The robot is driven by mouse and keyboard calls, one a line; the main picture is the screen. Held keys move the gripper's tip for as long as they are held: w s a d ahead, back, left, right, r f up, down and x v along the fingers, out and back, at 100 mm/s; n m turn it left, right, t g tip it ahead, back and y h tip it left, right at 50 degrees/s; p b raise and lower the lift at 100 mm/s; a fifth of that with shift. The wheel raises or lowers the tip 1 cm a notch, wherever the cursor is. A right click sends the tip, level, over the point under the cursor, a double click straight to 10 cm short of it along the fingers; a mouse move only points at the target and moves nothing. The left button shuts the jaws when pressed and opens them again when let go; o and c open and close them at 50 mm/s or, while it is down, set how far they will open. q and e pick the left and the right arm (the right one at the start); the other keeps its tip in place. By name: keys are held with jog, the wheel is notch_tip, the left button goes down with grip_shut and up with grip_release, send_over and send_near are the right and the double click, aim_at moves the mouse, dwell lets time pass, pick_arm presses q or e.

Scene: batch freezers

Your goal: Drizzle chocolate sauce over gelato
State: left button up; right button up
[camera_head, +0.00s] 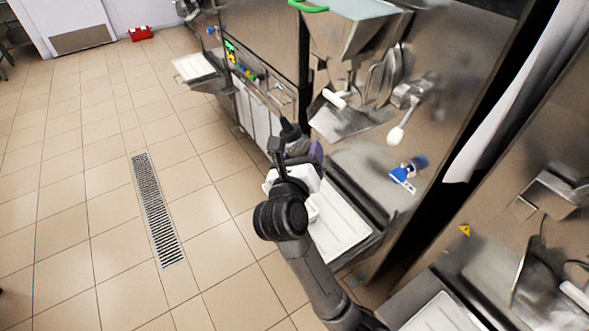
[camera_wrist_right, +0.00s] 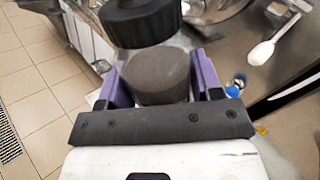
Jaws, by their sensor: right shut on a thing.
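My right gripper (camera_head: 302,153), with purple fingers, is shut on a clear bottle with a black cap (camera_head: 291,133) and dark brown contents. In the right wrist view the bottle (camera_wrist_right: 160,75) sits between the two purple fingers, with its cap toward the top of the picture. The gripper holds it in front of the steel batch freezer (camera_head: 455,60), above and behind the white tray (camera_head: 338,232). I cannot make out any gelato in these views. My left gripper is not in view.
A white-handled lever (camera_head: 397,134) and a blue-and-white item (camera_head: 403,178) are on the freezer front. Another steel machine (camera_head: 540,215) stands at the right. A second white tray (camera_head: 195,66) is farther back. The tiled floor (camera_head: 90,200) at left is open, with a drain grate (camera_head: 157,210).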

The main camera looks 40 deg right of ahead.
pick_arm(q)
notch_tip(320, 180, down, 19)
jog(key=b, duration=1.7)
pick_arm(e)
jog(key=w+d+f+m+g+h, duration=0.2)
jog(key=d+f+g, duration=0.25)
jog(key=f, duration=0.65)
jog(key=w+d+f+m+g+h, duration=0.1)
jog(key=d+f+m+g+h, duration=0.25)
jog(key=f, duration=0.75)
jog(key=s+d+f+n+g+y+p, duration=0.15)
jog(key=s+f+n+p, duration=0.25)
jog(key=f+n+p, duration=0.7)
pick_arm(q)
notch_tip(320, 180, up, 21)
jog(key=p, duration=0.9)
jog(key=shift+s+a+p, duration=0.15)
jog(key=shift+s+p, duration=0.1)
jog(key=shift+p, duration=0.15)
pick_arm(e)
notch_tip(320, 180, up, 6)
jog(key=w+n, duration=0.2)
jog(key=n, duration=0.7)
jog(key=shift+w+d+r, duration=0.25)
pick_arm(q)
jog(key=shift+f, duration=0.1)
pick_arm(e)
jog(key=shift+t, duration=0.25)
